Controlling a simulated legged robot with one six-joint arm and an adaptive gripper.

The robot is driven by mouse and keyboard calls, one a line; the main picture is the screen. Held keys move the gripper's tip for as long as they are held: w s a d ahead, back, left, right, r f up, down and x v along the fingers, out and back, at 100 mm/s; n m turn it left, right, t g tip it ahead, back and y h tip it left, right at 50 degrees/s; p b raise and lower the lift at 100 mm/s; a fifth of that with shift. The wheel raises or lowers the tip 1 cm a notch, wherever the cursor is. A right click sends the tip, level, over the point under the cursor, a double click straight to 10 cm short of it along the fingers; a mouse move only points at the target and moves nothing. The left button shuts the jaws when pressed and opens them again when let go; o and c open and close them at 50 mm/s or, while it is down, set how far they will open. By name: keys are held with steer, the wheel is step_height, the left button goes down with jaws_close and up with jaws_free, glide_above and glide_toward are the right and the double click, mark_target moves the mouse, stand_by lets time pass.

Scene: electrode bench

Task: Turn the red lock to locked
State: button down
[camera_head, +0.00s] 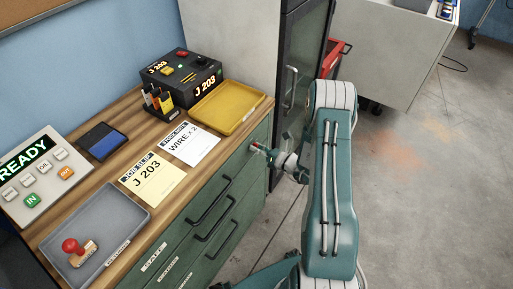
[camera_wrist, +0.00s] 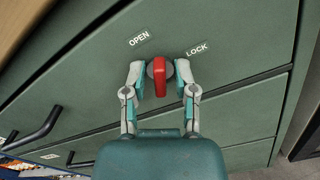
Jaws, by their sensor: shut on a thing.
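The red lock (camera_wrist: 160,76) is a small red handle on a round grey base, set in the green cabinet front. In the wrist view its handle lies roughly up and down, between the printed words OPEN (camera_wrist: 139,40) at upper left and LOCK (camera_wrist: 197,49) at upper right. My gripper (camera_wrist: 158,73) has one finger on each side of the handle and is shut on it. In the head view my gripper (camera_head: 272,155) is at the cabinet's upper right front, and the lock is mostly hidden there.
Black bar handles (camera_head: 208,208) stick out of the drawers to the left of the lock. The wooden top (camera_head: 165,125) holds a yellow tray (camera_head: 228,104), a grey tray (camera_head: 95,238), papers and a control box (camera_head: 180,77). A dark glass-door cabinet (camera_head: 297,75) stands close behind.

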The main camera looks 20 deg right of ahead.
steer(key=m, duration=0.6)
steer(key=shift+w+d+f+m, duration=0.1)
steer(key=shift+d+m, duration=0.1)
steer(key=shift+m, duration=0.1)
steer(key=m, duration=0.6)
steer(key=shift+f, duration=0.2)
steer(key=shift+m, duration=0.3)
steer(key=c, duration=0.7)
jaws_free()
steer(key=shift+f, duration=0.1)
steer(key=shift+d, duration=0.1)
